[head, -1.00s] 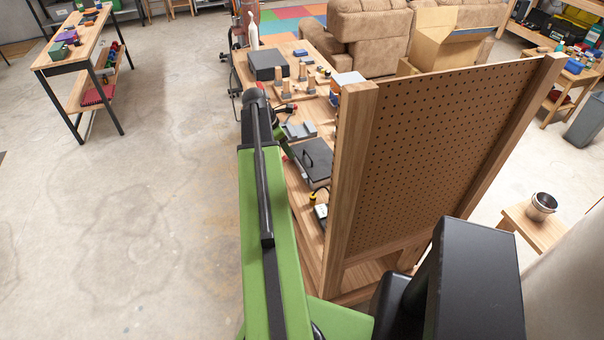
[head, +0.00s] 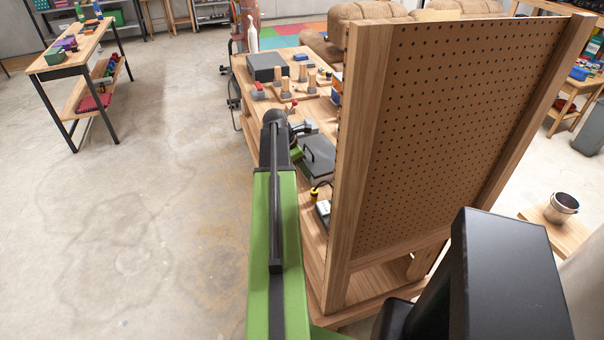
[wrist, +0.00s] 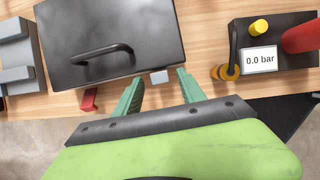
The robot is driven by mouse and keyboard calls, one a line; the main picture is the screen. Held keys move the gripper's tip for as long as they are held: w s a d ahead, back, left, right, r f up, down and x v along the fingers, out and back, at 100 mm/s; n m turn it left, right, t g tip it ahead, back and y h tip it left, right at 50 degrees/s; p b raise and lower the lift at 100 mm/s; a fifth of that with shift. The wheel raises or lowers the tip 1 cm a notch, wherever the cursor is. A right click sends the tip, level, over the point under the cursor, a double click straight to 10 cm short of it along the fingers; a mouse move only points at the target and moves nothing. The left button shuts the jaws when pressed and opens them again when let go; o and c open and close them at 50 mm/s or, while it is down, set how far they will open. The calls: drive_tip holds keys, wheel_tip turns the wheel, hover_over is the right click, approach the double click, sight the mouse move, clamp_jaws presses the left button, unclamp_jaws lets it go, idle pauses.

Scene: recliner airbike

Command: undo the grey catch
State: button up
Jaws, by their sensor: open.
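A small grey catch (wrist: 159,77) sits at the front edge of a dark lidded case in the wrist view. The case (wrist: 150,25) has a black handle on its lid and lies on the wooden bench. It also shows in the head view (head: 319,157), partly behind my arm and the pegboard. My gripper (wrist: 158,88) is open, its two green fingers apart. In the wrist picture the fingertips lie on either side of the catch, just short of or level with it. I cannot tell whether they touch the case. A red tab (wrist: 90,99) shows at the case's front left.
A gauge box (wrist: 262,55) reading 0.0 bar, with yellow and red parts, stands right of the case. A grey stepped block (wrist: 15,58) lies to the left. A tall pegboard (head: 450,120) rises close to the right of my arm. Open floor lies left.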

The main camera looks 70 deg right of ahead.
clamp_jaws()
drive_tip(key=shift+a, duration=0.1)
